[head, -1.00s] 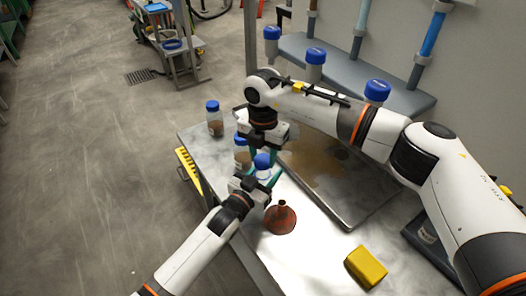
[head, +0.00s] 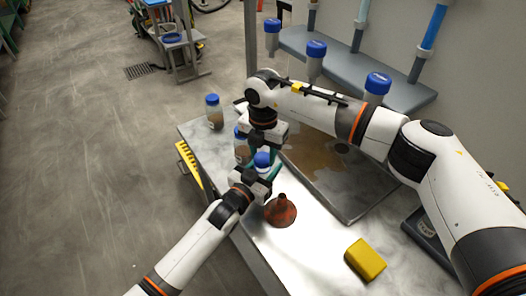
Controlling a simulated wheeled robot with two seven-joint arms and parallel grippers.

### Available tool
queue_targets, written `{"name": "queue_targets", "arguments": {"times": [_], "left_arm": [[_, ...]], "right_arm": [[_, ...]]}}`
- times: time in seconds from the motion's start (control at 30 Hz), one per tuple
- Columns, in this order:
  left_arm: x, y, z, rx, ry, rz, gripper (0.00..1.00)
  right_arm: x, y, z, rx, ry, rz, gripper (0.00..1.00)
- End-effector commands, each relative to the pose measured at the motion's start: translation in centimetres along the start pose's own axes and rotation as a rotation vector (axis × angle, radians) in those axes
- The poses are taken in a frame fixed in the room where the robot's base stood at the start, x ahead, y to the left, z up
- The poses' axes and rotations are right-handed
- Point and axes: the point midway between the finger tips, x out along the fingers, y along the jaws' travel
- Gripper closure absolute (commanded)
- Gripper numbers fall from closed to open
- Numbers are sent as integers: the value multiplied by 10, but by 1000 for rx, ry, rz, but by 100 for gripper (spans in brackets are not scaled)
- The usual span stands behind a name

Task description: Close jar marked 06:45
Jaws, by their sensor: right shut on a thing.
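Three blue-lidded jars stand on the metal table: one at the far left corner (head: 214,112), a middle one (head: 241,150) partly hidden, and a near one (head: 262,160) between my grippers. Their markings are too small to read. My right gripper (head: 268,158) reaches down from above and is shut at the near jar's blue lid; its fingertips are partly hidden. My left gripper (head: 260,176) is low beside the same jar, coming from the front left. Its fingers overlap the jar's lower part, and whether they are closed on it is unclear.
A rust-red funnel (head: 281,211) stands just right of my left gripper. A yellow block (head: 366,260) lies near the table's front right. A shallow stained tray (head: 350,205) lies under my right arm. Blue-capped containers (head: 316,49) line the grey shelf behind.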

Motion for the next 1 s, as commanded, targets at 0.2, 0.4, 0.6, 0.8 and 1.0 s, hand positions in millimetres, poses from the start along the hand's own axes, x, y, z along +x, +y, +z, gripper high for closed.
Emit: {"name": "queue_targets", "arguments": {"times": [0.2, 0.4, 0.6, 0.8, 1.0], "left_arm": [[0, 0, 0, 0, 1, 0, 91], [0, 0, 0, 0, 1, 0, 91], [0, 0, 0, 0, 0, 0, 91], [0, 0, 0, 0, 1, 0, 100], [0, 0, 0, 0, 1, 0, 100]], "right_arm": [[1, 0, 0, 0, 0, 0, 81], [5, 0, 0, 2, 0, 0, 81], [9, 0, 0, 3, 0, 1, 81], [11, 0, 0, 7, 0, 1, 81], [11, 0, 0, 219, 0, 0, 81]]}}
